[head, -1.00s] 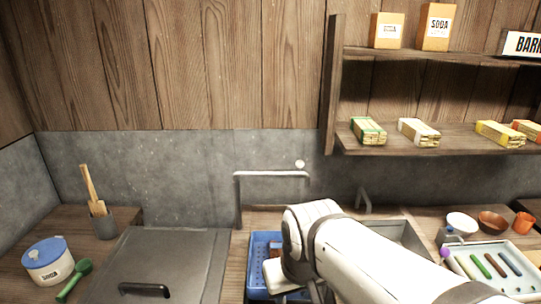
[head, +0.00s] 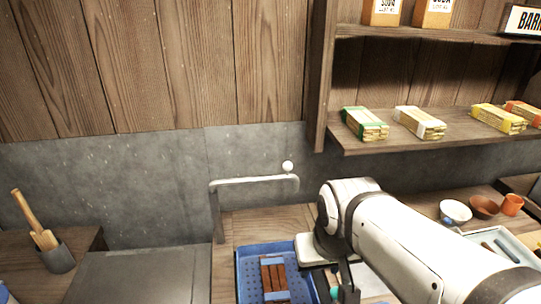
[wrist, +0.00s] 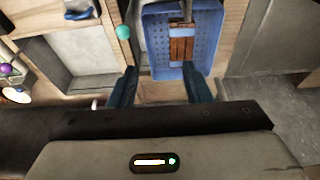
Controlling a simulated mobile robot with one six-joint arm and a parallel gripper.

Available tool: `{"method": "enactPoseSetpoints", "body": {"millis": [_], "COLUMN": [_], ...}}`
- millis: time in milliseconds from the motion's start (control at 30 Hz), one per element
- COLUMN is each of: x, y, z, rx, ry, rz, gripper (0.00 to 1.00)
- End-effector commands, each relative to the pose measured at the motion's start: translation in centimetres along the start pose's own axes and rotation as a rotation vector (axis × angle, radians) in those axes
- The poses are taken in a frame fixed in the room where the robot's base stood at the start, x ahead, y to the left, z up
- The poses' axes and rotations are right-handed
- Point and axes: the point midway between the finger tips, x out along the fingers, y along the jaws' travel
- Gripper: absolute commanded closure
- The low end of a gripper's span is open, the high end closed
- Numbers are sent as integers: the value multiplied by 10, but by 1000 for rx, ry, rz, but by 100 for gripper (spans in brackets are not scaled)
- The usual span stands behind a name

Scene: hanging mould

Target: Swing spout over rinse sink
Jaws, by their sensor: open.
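The spout (head: 255,181) is a grey pipe in the head view, with an upright post at its left, a level arm reaching right and a short bend at its end. A white ball (head: 288,166) shows at its tip. My gripper (wrist: 160,90) is open and empty, fingers apart, above the wood in front of the blue basket. In the head view it is low and right of the spout, apart from it and partly hidden by my wrist. A grey basin (wrist: 84,50) lies left in the wrist view; I cannot tell if it is the rinse sink. My arm hides that area in the head view.
The blue perforated basket (head: 246,287) holds brown bars (head: 273,275). A shelf (head: 400,140) with wrapped packs overhangs at right. Bowls (head: 455,211) and an orange cup (head: 511,204) stand at right. A utensil pot (head: 57,257) stands at left. A teal ball (wrist: 123,32) shows near the basket.

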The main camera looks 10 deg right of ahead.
Motion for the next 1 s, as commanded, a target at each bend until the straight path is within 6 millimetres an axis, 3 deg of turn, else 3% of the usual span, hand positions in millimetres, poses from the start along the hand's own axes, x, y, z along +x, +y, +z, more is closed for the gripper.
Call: {"method": "enactPoseSetpoints", "body": {"millis": [167, 433, 600, 700, 833, 1000], "x": [-10, -16, -1, 12, 28, 40], "y": [13, 13, 14, 15, 16, 17], "z": [-42, -176, -256, -295, -329, -351], "rx": [102, 447, 669, 785, 897, 974], "ry": [-13, -67, -106, -127, -148, -161], "rz": [-7, -28, -36, -38, -40, -39], "gripper": [53, 53, 53, 53, 53, 53]}}
